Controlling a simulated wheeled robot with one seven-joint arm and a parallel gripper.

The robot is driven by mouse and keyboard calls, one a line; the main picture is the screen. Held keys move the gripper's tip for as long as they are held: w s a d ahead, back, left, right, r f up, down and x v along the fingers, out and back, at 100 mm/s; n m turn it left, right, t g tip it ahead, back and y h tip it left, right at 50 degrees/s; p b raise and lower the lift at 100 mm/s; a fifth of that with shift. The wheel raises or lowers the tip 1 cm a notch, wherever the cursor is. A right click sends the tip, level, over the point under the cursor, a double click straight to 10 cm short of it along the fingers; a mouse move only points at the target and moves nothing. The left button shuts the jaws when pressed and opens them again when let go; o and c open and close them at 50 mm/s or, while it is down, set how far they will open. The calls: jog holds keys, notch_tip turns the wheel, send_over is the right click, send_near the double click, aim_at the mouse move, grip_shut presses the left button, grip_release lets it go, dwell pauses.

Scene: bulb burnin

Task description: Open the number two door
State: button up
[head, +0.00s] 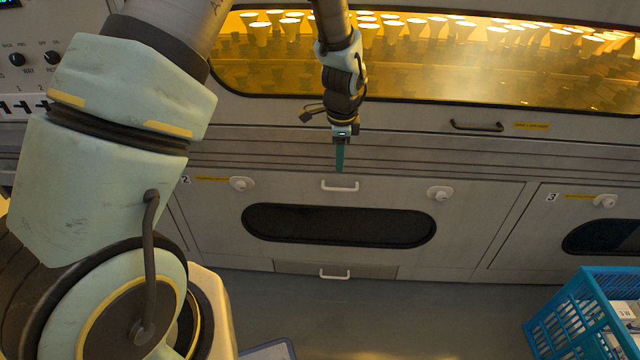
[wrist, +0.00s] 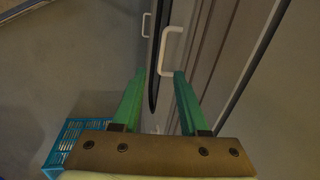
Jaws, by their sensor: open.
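The number two door (head: 210,215) is a grey panel with a long dark oval window (head: 338,226), and it looks shut. Its white handle (head: 340,186) sits at the top middle, with a round white latch (head: 241,184) to the left and another latch (head: 440,193) to the right. My gripper (head: 340,168) points down just above the handle in the head view. In the wrist view, my gripper (wrist: 157,85) has its two green fingers apart with nothing between them. The handle (wrist: 172,48) shows just beyond the fingertips, and I cannot see contact.
A blue crate (head: 570,318) stands on the floor at the lower right, apart from door two. Door three (head: 530,215) is to the right. A glowing window with bulbs (head: 480,60) lies above. A lower drawer handle (head: 335,274) sits below door two. The floor in front is mostly clear.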

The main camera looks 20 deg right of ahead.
aim_at(340, 189)
jog(key=f, duration=0.3)
jog(key=w+d+f, duration=0.1)
jog(key=f, duration=0.3)
jog(key=w+f, duration=0.1)
jog(key=f, duration=0.3)
jog(key=shift+w+d+f, duration=0.15)
jog(key=shift+d+f, duration=0.05)
jog(key=shift+d, duration=0.15)
grip_shut()
dwell(1.0)
